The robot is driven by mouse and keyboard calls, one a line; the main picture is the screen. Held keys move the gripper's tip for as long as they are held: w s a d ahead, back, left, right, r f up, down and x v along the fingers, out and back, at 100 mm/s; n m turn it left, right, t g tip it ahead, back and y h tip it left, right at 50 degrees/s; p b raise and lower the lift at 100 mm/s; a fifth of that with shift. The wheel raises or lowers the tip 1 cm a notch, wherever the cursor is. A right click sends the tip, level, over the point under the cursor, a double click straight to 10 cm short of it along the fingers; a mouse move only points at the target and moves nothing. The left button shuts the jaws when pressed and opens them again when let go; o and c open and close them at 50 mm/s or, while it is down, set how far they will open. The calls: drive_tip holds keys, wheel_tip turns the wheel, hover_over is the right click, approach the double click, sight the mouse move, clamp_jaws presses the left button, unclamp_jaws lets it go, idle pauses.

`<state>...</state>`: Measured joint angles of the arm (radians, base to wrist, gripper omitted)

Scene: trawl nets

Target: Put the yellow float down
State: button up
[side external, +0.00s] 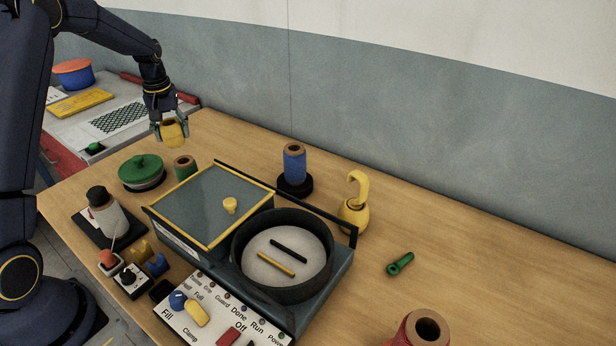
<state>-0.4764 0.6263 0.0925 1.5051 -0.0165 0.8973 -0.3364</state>
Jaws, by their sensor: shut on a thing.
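My gripper (171,134) is at the far left end of the wooden table, pointing down. It is shut on the yellow float (173,131), a small rounded piece with a darker top. The fingers are on either side of the float. The float appears to be above the table's back left corner; I cannot tell whether its underside touches the wood.
A green spool (184,167) and a green-lidded pot (142,171) stand close by. The yellow-rimmed glass lid (212,205), round black pan (282,255), blue spool (294,165) and yellow hooked weight (354,208) are farther right. Wood (470,255) is clear at right.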

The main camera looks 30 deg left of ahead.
drive_tip(key=w+a+f, duration=0.1)
drive_tip(key=w+f, duration=0.1)
drive_tip(key=w, duration=0.1)
drive_tip(key=w+a+f, duration=0.2)
drive_tip(key=w+f, duration=0.1)
drive_tip(key=w+a+f, duration=0.2)
drive_tip(key=w+f, duration=0.1)
drive_tip(key=w, duration=0.1)
drive_tip(key=shift+w, duration=0.1)
drive_tip(key=shift+w+a+f, duration=0.15)
drive_tip(key=shift+w+f, duration=0.2)
drive_tip(key=shift+f, duration=0.2)
drive_tip(key=shift+w+f, duration=0.1)
drive_tip(key=shift+f, duration=1.5)
drive_tip(key=shift+f, duration=0.15)
drive_tip(key=o, duration=1.1)
drive_tip(key=shift+o, duration=0.2)
